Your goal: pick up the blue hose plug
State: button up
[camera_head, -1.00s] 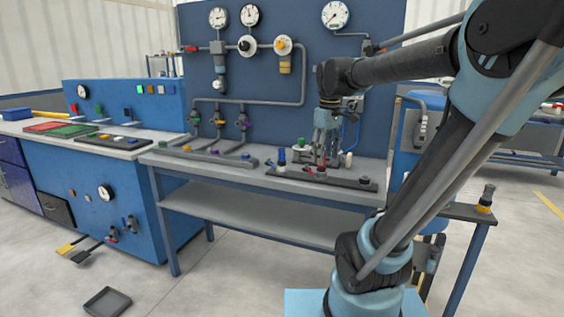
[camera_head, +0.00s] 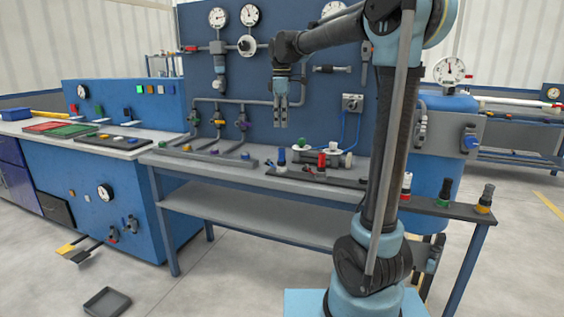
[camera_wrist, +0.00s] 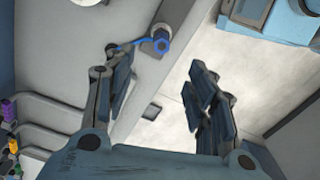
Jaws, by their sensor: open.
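The blue hose plug (camera_head: 281,158) stands upright on a dark strip at the front of the grey workbench. In the wrist view the blue plug (camera_wrist: 162,44) is seen from above as a blue ring, with a thin blue strand running left from it. My gripper (camera_head: 281,125) hangs pointing down above the plug, with a clear gap between. In the wrist view my gripper (camera_wrist: 160,72) has its fingers spread wide and nothing between them. The plug lies just beyond the fingertips, between their lines.
A red plug (camera_head: 321,161) and white round fittings (camera_head: 304,154) stand right of the blue plug. A rail of pipe fittings (camera_head: 210,155) lies to the left. The blue gauge panel (camera_head: 330,95) rises behind. The lower shelf (camera_head: 255,207) is empty.

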aim_at(282, 156)
notch_tip(282, 156, down, 15)
jog(key=shift+s+f, duration=0.1)
jog(key=shift+f, duration=0.05)
grip_shut()
dwell(0.7)
